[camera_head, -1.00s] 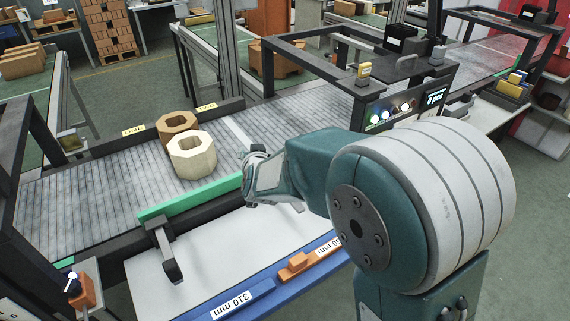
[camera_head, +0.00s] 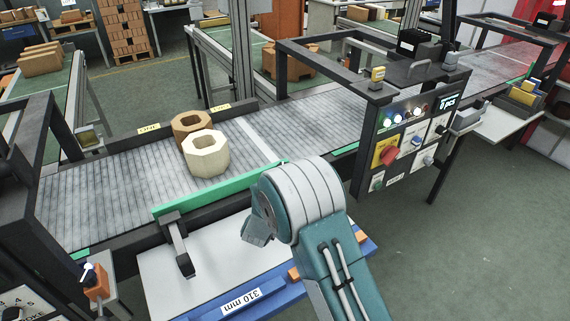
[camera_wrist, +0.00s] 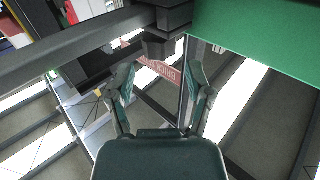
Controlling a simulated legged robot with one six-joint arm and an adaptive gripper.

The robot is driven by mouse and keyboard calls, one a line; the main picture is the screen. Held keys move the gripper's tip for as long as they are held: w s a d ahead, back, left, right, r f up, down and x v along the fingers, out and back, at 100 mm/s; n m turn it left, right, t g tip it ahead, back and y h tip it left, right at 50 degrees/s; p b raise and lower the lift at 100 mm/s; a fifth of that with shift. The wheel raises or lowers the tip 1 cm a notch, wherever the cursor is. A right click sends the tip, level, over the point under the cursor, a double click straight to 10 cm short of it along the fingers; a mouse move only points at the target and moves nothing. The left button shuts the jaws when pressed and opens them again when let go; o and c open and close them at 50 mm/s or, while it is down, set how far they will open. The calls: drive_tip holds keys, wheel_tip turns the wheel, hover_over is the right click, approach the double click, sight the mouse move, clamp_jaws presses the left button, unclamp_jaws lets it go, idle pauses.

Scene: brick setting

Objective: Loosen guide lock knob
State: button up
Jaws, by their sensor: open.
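In the wrist view a dark blocky knob (camera_wrist: 158,44) hangs under a black bracket, beside the green guide rail (camera_wrist: 255,32). A red label (camera_wrist: 162,72) with upside-down lettering shows behind it, partly hidden. My gripper (camera_wrist: 162,78) is open and empty, one finger on each side below the knob. The knob is ahead of the fingertips and roughly between them; I cannot tell the remaining distance. In the head view the green guide rail (camera_head: 212,191) runs along the conveyor's front edge.
A tan octagonal block (camera_head: 206,157) and a brown one (camera_head: 190,126) sit on the roller conveyor (camera_head: 100,190). A black lever-like bracket (camera_head: 178,247) stands before the rail. A control panel (camera_head: 405,145) is at right.

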drive_tip(key=w, duration=0.3)
drive_tip(key=w+d, duration=0.1)
drive_tip(key=w, duration=0.3)
drive_tip(key=shift+w+d, duration=0.1)
drive_tip(key=shift+d, duration=0.1)
